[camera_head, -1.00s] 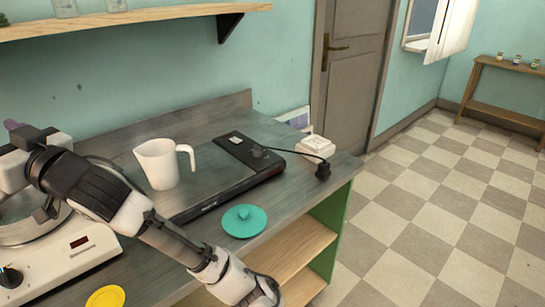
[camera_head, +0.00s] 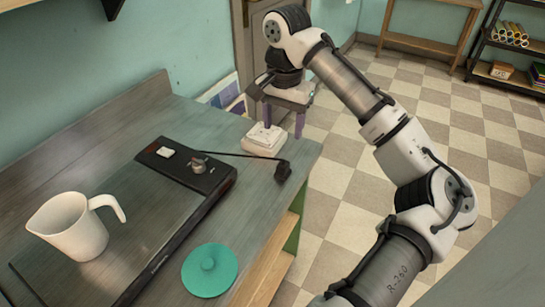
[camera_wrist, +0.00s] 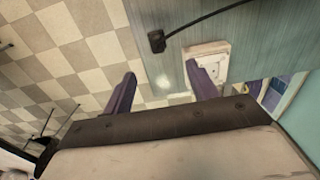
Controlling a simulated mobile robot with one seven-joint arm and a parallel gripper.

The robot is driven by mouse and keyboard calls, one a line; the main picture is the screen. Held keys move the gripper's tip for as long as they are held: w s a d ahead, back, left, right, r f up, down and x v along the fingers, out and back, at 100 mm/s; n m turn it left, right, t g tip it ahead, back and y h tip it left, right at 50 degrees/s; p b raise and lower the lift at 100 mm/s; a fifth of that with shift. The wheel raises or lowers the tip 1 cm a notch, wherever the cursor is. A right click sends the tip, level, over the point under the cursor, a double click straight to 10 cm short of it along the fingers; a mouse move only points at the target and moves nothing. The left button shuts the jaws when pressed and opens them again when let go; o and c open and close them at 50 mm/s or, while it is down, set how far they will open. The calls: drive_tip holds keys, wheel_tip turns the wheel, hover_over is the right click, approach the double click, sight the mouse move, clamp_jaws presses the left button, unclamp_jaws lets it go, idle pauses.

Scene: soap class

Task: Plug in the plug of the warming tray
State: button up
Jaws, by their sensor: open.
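The warming tray (camera_head: 128,238) is a dark flat plate with a black control strip on the counter. Its black cord runs right to a black plug (camera_head: 283,171), which lies on the counter near its right edge. The plug also shows in the wrist view (camera_wrist: 156,41). A white socket box (camera_head: 264,141) sits just behind the plug; the wrist view shows its face (camera_wrist: 213,62). My gripper (camera_head: 284,132) is open and empty, with purple fingers, above and around the back corner by the socket box. In the wrist view my fingers (camera_wrist: 163,90) stand apart, short of the plug.
A white jug (camera_head: 72,226) stands on the tray's plate. A teal lid (camera_head: 210,269) lies at the counter's front edge. A door and wall are behind the socket box. The checkered floor (camera_head: 335,190) right of the counter is open.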

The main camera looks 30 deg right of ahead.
sight(283, 163)
drive_tip(key=shift+s+d+r, duration=0.1)
drive_tip(key=shift+s+d, duration=0.1)
drive_tip(key=shift+s, duration=0.15)
wheel_tip(283, 163, down, 8)
drive_tip(key=shift+f, duration=0.35)
drive_tip(key=shift+w+a+f+p, duration=0.15)
drive_tip(key=shift+f+p, duration=0.75)
drive_tip(key=shift+f, duration=1.7)
drive_tip(key=c, duration=1)
